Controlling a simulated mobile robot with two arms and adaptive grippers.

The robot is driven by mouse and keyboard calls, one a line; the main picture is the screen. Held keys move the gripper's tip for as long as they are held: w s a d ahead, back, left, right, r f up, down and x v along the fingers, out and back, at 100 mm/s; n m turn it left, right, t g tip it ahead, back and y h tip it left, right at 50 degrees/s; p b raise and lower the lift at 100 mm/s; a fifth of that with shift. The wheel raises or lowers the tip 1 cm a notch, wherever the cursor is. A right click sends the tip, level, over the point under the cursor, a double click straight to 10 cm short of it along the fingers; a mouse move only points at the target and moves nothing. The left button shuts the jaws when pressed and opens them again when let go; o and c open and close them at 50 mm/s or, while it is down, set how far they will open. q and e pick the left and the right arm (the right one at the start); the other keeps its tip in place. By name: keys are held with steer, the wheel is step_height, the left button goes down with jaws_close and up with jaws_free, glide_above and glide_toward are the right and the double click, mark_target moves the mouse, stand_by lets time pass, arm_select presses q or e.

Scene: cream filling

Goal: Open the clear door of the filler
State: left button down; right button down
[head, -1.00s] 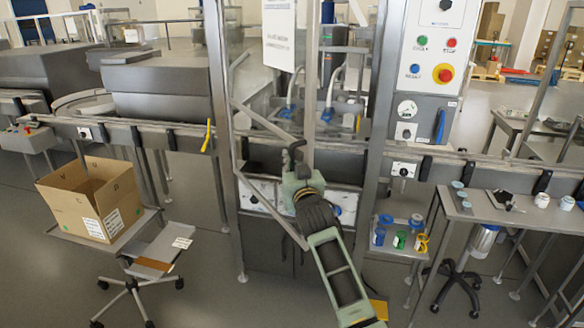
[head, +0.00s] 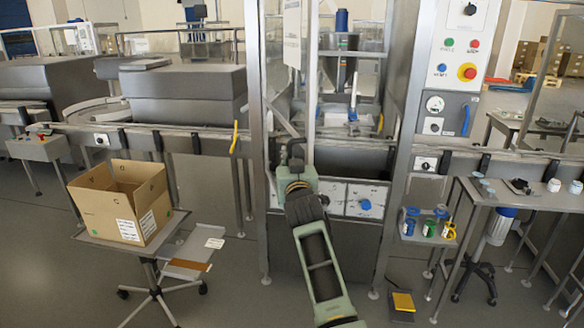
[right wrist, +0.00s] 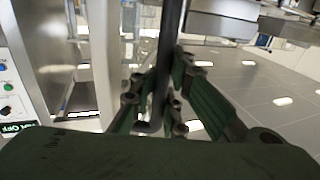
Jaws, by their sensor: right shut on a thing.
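The filler's clear door (head: 293,90) has a metal frame and a white label. It hangs from the left post and stands swung outward, seen nearly edge-on in the head view. The filler's opening to its right shows nozzles and a blue-tipped part inside. My right gripper (head: 292,152) is at the free edge of the door, at its lower part. In the right wrist view my right gripper (right wrist: 152,100) is shut around a dark vertical bar, the door handle (right wrist: 172,45). My left gripper is not in view.
A control panel (head: 462,45) with buttons is on the filler's right post. An open cardboard box (head: 122,205) stands on a wheeled stand at the left. A side table (head: 525,195) with small jars is at the right.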

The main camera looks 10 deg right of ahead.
steer(key=c, duration=2.2)
jaws_free()
steer(key=shift+s+f, duration=0.1)
steer(key=shift+f, duration=0.5)
steer(key=o, duration=0.4)
steer(key=shift+s+d+r, duration=0.1)
steer(key=shift+s+r, duration=0.2)
steer(key=shift+r, duration=0.2)
steer(key=shift+o, duration=0.2)
steer(key=shift+w, duration=0.15)
